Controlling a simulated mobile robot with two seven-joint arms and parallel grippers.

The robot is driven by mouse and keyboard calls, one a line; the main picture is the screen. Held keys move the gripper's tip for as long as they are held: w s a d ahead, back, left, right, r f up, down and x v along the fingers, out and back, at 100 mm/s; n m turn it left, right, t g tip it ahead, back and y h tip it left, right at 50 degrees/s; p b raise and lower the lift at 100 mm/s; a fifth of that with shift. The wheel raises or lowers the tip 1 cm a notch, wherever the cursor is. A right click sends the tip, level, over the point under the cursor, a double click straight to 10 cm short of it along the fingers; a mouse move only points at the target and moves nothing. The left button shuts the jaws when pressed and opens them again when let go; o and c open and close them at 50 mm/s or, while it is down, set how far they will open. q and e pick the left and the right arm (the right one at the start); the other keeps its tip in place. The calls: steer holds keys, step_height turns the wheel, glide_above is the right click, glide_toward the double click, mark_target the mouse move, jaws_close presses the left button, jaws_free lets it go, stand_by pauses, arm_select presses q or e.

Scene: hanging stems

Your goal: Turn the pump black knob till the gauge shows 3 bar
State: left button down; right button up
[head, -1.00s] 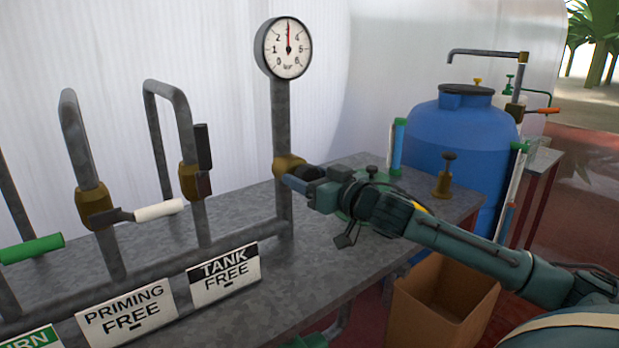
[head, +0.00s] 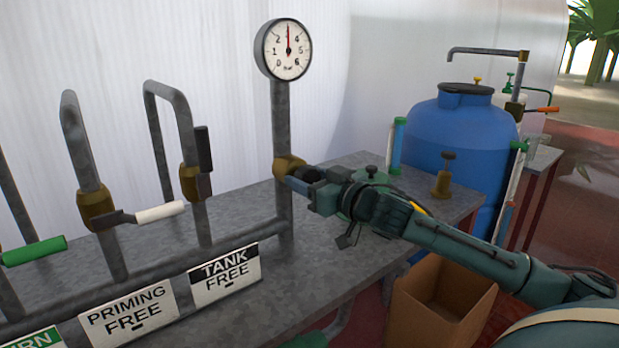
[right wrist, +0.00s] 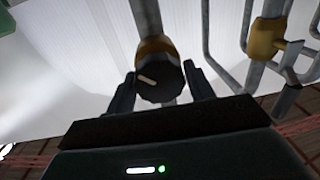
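The black knob (right wrist: 160,82) sits on a brass fitting (head: 288,165) on the gauge pipe. In the right wrist view it carries a pale mark toward its upper left. My right gripper (right wrist: 160,77) has one finger on each side of the knob, with both fingertips close against its rim. In the head view the gripper (head: 300,178) reaches the fitting from the right and covers most of the knob. The round white gauge (head: 288,49) tops the pipe. Its red needle points straight up, midway between 2 and 4, at the 3 position. My left gripper is out of view.
Two bent pipes with lever valves stand left of the gauge, one with a white handle (head: 160,211). Signs reading PRIMING FREE (head: 128,313) and TANK FREE (head: 223,275) hang below. A blue tank (head: 460,140), a brass plunger (head: 443,178) and an open cardboard box (head: 440,305) are at right.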

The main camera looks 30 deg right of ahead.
mark_target(312, 181)
steer(key=o, duration=0.3)
steer(key=shift+s, duration=0.1)
steer(key=shift+s+d+f+b, duration=0.15)
steer(key=shift+s+b, duration=0.15)
steer(key=shift+s, duration=0.25)
steer(key=s, duration=0.2)
steer(key=s+b, duration=0.1)
steer(key=s, duration=0.1)
steer(key=shift+d, duration=0.25)
steer(key=shift+s+d+p, duration=0.2)
steer(key=shift+s+p, duration=0.15)
steer(key=shift+s, duration=0.95)
steer(key=shift+s+d+p, duration=0.2)
steer(key=shift+s+p, duration=0.1)
steer(key=shift+s, duration=0.95)
steer(key=shift+s+d+p, duration=0.2)
steer(key=shift+s+p, duration=0.15)
steer(key=shift+s, duration=0.95)
